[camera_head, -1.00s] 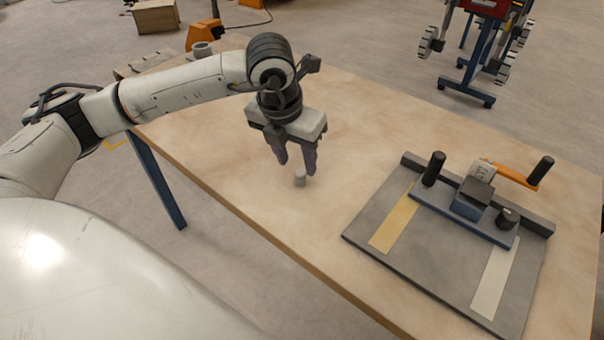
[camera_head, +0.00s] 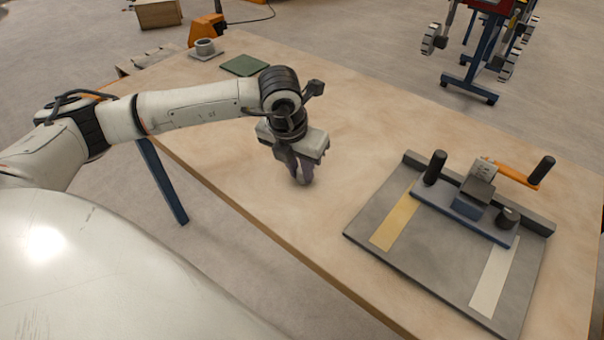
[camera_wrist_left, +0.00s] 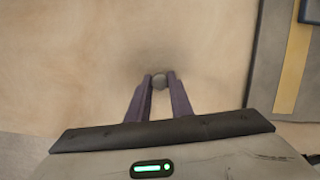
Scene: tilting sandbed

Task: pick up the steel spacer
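The steel spacer (camera_wrist_left: 160,80) is a small grey round piece. In the left wrist view it sits between the tips of my left gripper (camera_wrist_left: 160,84), with a finger close against each side. In the head view my left gripper (camera_head: 301,180) points down at the tabletop near its front edge. Its fingers are close together there and hide most of the spacer. The spacer appears to be at the table surface; I cannot tell whether it is clear of it. My right gripper is not in view.
The wooden table (camera_head: 350,120) is bare around the gripper. To the right lies a grey plate (camera_head: 440,255) with yellow and white strips and a clamp-like fixture (camera_head: 468,200).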

